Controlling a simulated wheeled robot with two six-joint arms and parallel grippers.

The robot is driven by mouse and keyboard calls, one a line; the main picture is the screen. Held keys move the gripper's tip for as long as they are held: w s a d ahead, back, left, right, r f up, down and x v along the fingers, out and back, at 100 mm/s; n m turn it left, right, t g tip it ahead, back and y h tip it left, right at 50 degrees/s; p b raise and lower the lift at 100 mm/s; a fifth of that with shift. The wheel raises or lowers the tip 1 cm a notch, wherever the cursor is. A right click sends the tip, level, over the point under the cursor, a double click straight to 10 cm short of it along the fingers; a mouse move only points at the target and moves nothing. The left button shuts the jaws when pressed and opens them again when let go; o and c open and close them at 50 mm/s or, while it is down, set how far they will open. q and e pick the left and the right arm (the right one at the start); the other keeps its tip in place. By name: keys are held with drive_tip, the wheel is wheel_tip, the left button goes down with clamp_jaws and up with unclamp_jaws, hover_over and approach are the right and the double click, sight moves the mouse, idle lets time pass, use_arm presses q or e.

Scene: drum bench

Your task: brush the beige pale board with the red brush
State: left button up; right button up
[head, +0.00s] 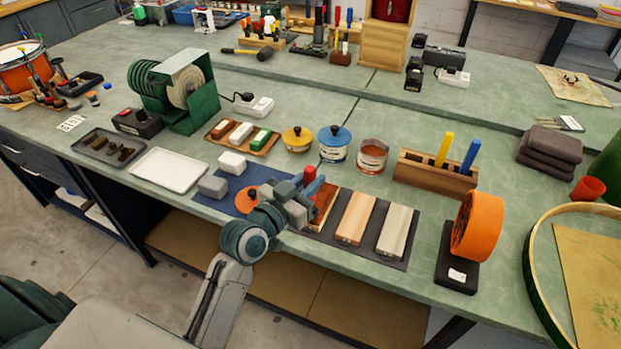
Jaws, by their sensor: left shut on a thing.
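My left gripper (309,190) is shut on the red brush (309,175), whose red handle stands up above the fingers. Its bristle end is hidden by the gripper. The gripper is at the left edge of the reddish-brown board (326,208); I cannot tell whether the brush touches that board. The beige pale board (397,231) lies on the dark mat (379,256), the rightmost of three boards, apart from the gripper. A tan board (356,218) lies between them. My right gripper is not in view.
A wooden holder (420,179) with a yellow and a blue brush stands behind the boards. An orange roll on a black stand (477,226) is close to the right. Bare bench lies between the mat and the holder.

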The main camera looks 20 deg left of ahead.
use_arm(q)
drive_tip(key=shift+w, duration=0.1)
drive_tip(key=shift+w, duration=1.6)
drive_tip(key=shift+a+b+x, duration=0.15)
drive_tip(key=shift+x, duration=0.55)
drive_tip(key=shift+a+b+x, duration=0.15)
drive_tip(key=shift+x, duration=0.5)
drive_tip(key=shift+w, duration=0.2)
drive_tip(key=shift+w+b, duration=0.3)
drive_tip(key=shift+w, duration=1.15)
drive_tip(key=shift+a+b+x, duration=0.15)
drive_tip(key=shift+b+x, duration=0.05)
drive_tip(key=shift+x, duration=0.55)
drive_tip(key=shift+a+b+x, duration=0.15)
drive_tip(key=shift+b+x, duration=0.05)
drive_tip(key=shift+x, duration=0.5)
